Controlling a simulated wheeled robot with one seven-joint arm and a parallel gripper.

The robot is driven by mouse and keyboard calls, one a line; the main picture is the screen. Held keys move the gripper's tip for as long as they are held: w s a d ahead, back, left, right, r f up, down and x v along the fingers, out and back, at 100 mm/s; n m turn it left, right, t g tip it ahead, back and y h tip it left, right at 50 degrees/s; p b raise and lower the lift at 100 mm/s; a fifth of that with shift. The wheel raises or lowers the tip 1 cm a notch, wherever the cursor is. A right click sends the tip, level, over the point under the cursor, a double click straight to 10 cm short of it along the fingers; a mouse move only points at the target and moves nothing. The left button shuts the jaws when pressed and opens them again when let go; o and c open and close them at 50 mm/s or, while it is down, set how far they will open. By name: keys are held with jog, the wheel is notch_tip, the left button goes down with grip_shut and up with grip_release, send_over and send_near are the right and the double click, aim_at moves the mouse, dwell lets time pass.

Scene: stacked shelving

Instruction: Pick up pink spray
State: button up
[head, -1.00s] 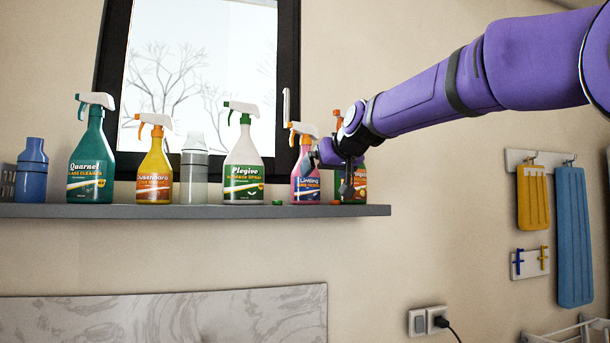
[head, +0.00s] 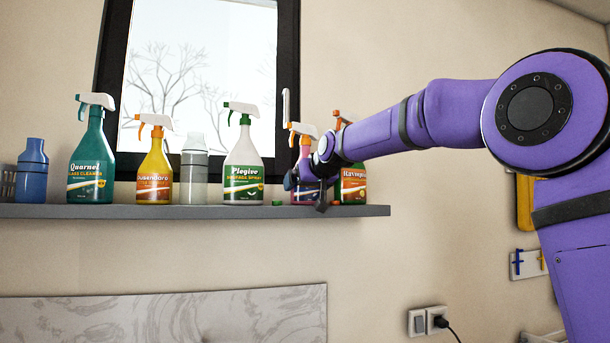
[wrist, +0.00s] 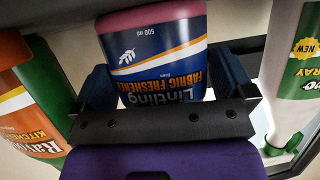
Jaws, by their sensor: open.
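The pink spray bottle (head: 304,152) stands upright on the shelf, with a white and orange trigger head and a dark blue label; my gripper hides much of its body in the head view. In the wrist view the pink spray (wrist: 150,45) appears upside down, its label reading "Lintling Fabric Freshener". My gripper (head: 306,191) is open in front of its lower body. In the wrist view my gripper (wrist: 168,85) has one finger on each side of the bottle. I cannot tell whether the fingers touch it.
On the grey shelf (head: 150,211), a white-and-green spray (head: 243,160) stands to the left and an orange-and-green spray (head: 354,180) close on the right. Further left are a grey bottle (head: 194,165), yellow spray (head: 155,170), teal spray (head: 91,160) and blue bottle (head: 32,170). Small caps lie nearby.

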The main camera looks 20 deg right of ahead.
jog(key=shift+w+f, duration=0.1)
jog(key=shift+w, duration=0.25)
jog(key=c, duration=1.1)
